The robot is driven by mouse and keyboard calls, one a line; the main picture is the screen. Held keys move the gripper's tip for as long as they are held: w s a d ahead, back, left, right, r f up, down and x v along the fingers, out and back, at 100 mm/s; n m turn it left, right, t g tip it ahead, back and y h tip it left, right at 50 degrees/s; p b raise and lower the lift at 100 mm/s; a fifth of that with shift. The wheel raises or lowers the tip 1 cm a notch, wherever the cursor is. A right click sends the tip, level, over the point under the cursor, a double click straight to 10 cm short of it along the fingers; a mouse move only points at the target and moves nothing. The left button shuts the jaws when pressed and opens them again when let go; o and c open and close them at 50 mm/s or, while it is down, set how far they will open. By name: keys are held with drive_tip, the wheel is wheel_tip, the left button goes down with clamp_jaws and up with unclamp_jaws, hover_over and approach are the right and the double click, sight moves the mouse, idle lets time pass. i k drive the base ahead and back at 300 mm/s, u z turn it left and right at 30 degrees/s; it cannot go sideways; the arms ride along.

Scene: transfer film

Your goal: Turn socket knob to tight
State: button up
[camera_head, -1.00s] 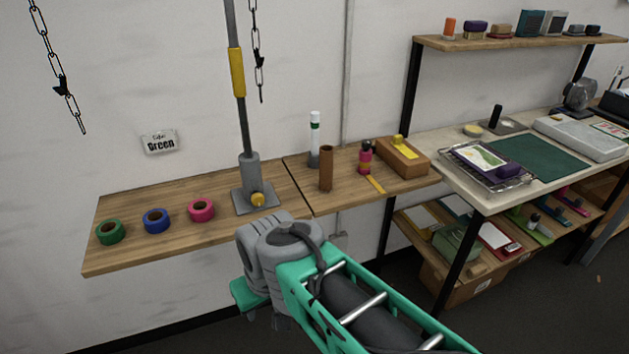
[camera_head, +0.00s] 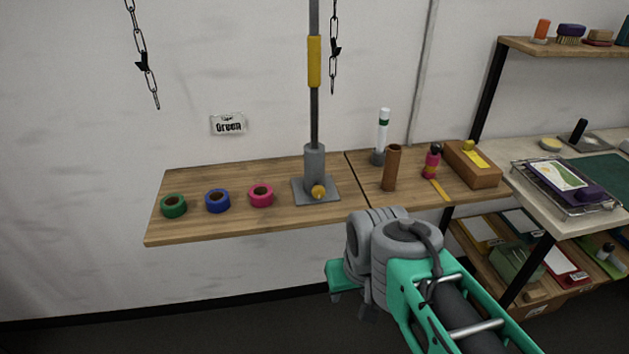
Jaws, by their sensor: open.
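The socket (camera_head: 314,166) is a grey upright cylinder on a flat square plate on the wooden shelf. A dark pole with a yellow sleeve (camera_head: 314,62) stands in it. The yellow round knob (camera_head: 318,192) is on the socket's near side, low down. How tight it sits cannot be seen. My green and grey arm comes in from the lower right. My gripper (camera_head: 348,290) is below and in front of the shelf edge, to the right of the knob and apart from it. The arm's grey joint partly hides it. I see nothing held.
Green (camera_head: 174,206), blue (camera_head: 218,201) and pink (camera_head: 261,196) tape rolls lie left of the socket. A brown tube (camera_head: 391,168), a white bottle (camera_head: 383,137) and a pink bottle (camera_head: 431,162) stand to its right. Two chains hang above. The shelf's front edge (camera_head: 240,229) lies before my arm.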

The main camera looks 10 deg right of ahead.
sight(317, 191)
drive_tip(key=u, duration=0.6)
drive_tip(key=k, duration=1)
drive_tip(key=u, duration=1.6)
drive_tip(key=i, duration=0.8)
drive_tip(key=z, duration=1.05)
drive_tip(key=i, duration=0.65)
drive_tip(key=z, duration=0.6)
